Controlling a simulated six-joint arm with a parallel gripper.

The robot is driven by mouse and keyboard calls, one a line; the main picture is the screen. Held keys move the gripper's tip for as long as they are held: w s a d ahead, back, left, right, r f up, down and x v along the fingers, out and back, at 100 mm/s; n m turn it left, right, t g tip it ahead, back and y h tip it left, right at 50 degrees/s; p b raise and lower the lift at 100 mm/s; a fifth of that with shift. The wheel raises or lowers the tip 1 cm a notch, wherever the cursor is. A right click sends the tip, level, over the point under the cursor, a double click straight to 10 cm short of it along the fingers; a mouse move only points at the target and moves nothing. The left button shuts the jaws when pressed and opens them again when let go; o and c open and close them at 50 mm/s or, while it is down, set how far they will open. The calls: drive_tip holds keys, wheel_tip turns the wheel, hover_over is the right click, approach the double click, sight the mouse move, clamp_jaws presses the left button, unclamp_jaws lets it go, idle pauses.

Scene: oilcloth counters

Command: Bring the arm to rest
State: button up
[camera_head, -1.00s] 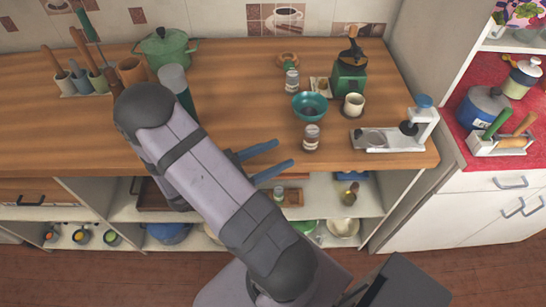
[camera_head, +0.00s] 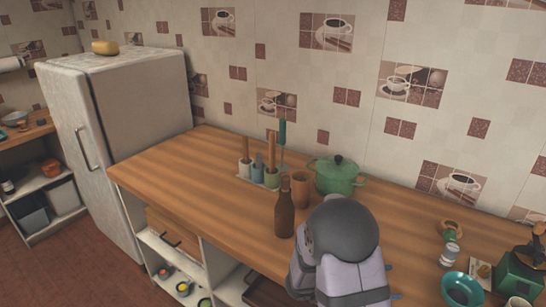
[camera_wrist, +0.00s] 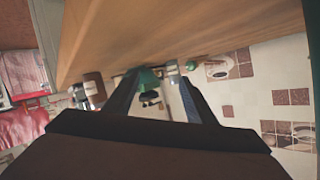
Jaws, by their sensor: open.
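My arm's grey-purple links fill the lower middle of the head view, over the front of the wooden counter (camera_head: 215,205). My gripper is mostly hidden behind them there; only bits of its blue fingers show at their right side. In the wrist view my gripper (camera_wrist: 155,85) is open, its two dark fingers spread apart. Small things of the counter, one of them green (camera_wrist: 149,78), show between and beyond the fingers. I cannot tell that anything is held.
A brown bottle (camera_head: 284,212) stands close to my arm's left. Behind are a brown cup (camera_head: 295,190), a green pot (camera_head: 340,176) and a utensil holder (camera_head: 257,180). A teal bowl (camera_head: 462,290) stands at right. A fridge (camera_head: 135,110) stands left. The counter's left part is clear.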

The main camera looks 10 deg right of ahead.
drive_tip(key=w+a+r+n+t+y+p, duration=0.1)
drive_tip(key=w+a+r+t+y+p, duration=0.3)
drive_tip(key=w+r, duration=0.6)
drive_tip(key=w+r+n+t+y+b, duration=0.1)
drive_tip(key=w+r+n+t+y, duration=0.1)
drive_tip(key=w+r+t, duration=0.7)
drive_tip(key=s+a+r+n+y+b, duration=0.2)
drive_tip(key=a+n+y+b, duration=0.25)
drive_tip(key=a, duration=0.65)
drive_tip(key=s+a+f+n+g+y+b, duration=0.1)
drive_tip(key=s+a+f+n+g+y, duration=0.15)
drive_tip(key=s+a+f+n, duration=0.35)
drive_tip(key=s+a+f+n+g+y, duration=0.2)
drive_tip(key=s+a+f+g, duration=0.15)
drive_tip(key=f, duration=0.45)
drive_tip(key=s+f+n+g, duration=0.3)
drive_tip(key=s+f+g, duration=0.1)
drive_tip(key=s, duration=0.5)
drive_tip(key=s+d+f+n+g+h+p, duration=0.1)
drive_tip(key=s+f+n+g, duration=0.2)
drive_tip(key=s, duration=0.7)
wheel_tip(320, 180, down, 2)
drive_tip(key=shift+s+f+g, duration=0.1)
drive_tip(key=shift+s+g, duration=0.1)
drive_tip(key=shift+g, duration=0.2)
drive_tip(key=shift+d+n, duration=0.1)
drive_tip(key=shift+n, duration=0.15)
